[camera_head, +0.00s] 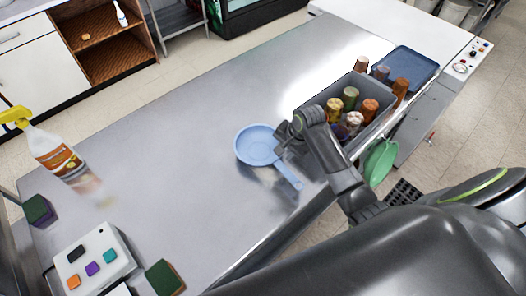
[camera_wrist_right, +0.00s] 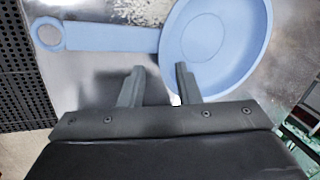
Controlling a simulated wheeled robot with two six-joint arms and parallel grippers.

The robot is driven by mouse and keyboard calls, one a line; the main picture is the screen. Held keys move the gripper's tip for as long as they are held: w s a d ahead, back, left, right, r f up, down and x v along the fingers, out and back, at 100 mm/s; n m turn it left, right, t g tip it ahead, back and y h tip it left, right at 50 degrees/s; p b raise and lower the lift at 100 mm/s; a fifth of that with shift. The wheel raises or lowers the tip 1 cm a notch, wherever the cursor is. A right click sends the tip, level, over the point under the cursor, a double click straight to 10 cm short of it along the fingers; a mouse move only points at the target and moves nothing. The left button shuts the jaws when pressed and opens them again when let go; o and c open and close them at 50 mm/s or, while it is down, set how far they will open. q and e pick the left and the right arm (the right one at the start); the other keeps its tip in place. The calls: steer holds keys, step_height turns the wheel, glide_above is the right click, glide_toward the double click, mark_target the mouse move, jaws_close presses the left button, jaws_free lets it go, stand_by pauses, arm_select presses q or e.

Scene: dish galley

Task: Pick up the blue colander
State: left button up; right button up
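The blue colander (camera_head: 256,146), a shallow round bowl with a long handle, lies on the steel table. Its handle points to the lower right. In the right wrist view the bowl (camera_wrist_right: 215,42) is at the upper right and the handle, with a ring at its end, runs left. My right gripper (camera_wrist_right: 159,72) is open and empty, with its fingers apart. Its fingertips appear just below the place where the handle meets the bowl, one overlapping the bowl's edge in view. In the head view the right gripper (camera_head: 287,137) is beside the bowl's right rim. My left gripper is not in view.
A grey bin (camera_head: 377,122) with several cups stands right of my gripper, by a blue tray (camera_head: 409,65). A green round item (camera_head: 380,162) hangs at the table's edge. A spray bottle (camera_head: 58,158), sponges and a button box (camera_head: 98,262) are left. The table's middle is clear.

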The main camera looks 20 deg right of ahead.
mark_target(271, 160)
steer(key=shift+w+p+x, duration=0.15)
steer(key=shift+p+x, duration=0.2)
steer(key=shift+x, duration=0.85)
steer(key=shift+w+p+x, duration=0.15)
steer(key=shift+p+x, duration=0.2)
steer(key=shift+x, duration=0.85)
steer(key=shift+r, duration=0.1)
steer(key=shift+c, duration=0.4)
jaws_close()
